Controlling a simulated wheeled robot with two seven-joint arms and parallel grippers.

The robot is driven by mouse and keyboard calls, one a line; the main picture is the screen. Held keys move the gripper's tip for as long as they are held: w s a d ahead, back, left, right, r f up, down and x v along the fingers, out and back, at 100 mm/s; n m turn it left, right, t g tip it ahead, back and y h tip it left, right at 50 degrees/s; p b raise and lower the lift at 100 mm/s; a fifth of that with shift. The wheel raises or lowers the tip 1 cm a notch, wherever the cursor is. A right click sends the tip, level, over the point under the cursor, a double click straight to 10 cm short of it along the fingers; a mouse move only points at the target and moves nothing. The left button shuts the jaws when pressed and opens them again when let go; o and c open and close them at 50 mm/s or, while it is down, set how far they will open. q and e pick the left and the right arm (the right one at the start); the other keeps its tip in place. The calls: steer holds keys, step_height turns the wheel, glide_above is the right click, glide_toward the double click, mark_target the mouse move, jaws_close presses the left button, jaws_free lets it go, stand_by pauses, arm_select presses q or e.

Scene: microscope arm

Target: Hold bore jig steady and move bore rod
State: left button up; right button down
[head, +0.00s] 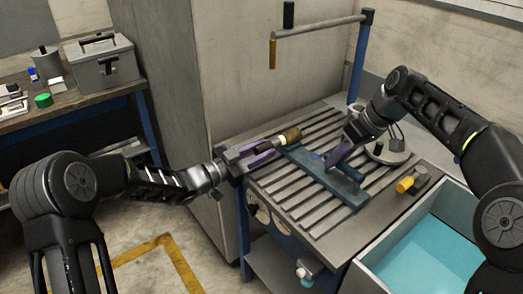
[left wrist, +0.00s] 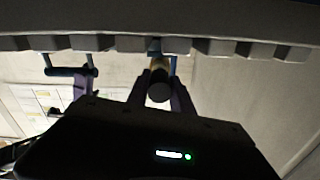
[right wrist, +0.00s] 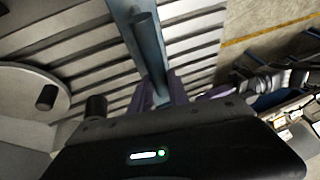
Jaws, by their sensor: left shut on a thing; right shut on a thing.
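The blue bore jig (head: 352,193) lies as a long bar across the slotted table. My right gripper (head: 332,163) is shut on the jig's dark upright handle, and in the right wrist view the handle (right wrist: 148,45) stands between the fingers with the blue bar (right wrist: 122,12) behind it. The bore rod (head: 290,135), dark with a brass-coloured end, lies near the jig's far left end. My left gripper (head: 262,153) is shut on the rod; its dark round end (left wrist: 159,90) shows between the fingers in the left wrist view. Whether the rod's tip touches the jig cannot be told.
A round grey disc (head: 388,152) with dark knobs and a yellow-ended cylinder (head: 405,184) are right of the jig. A teal-lined bin (head: 425,255) stands at the front right. A blue post (head: 361,55) carries a rail above the back. A side bench (head: 75,98) is at left.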

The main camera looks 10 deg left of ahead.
arm_select(q)
jaws_close()
stand_by(0.8)
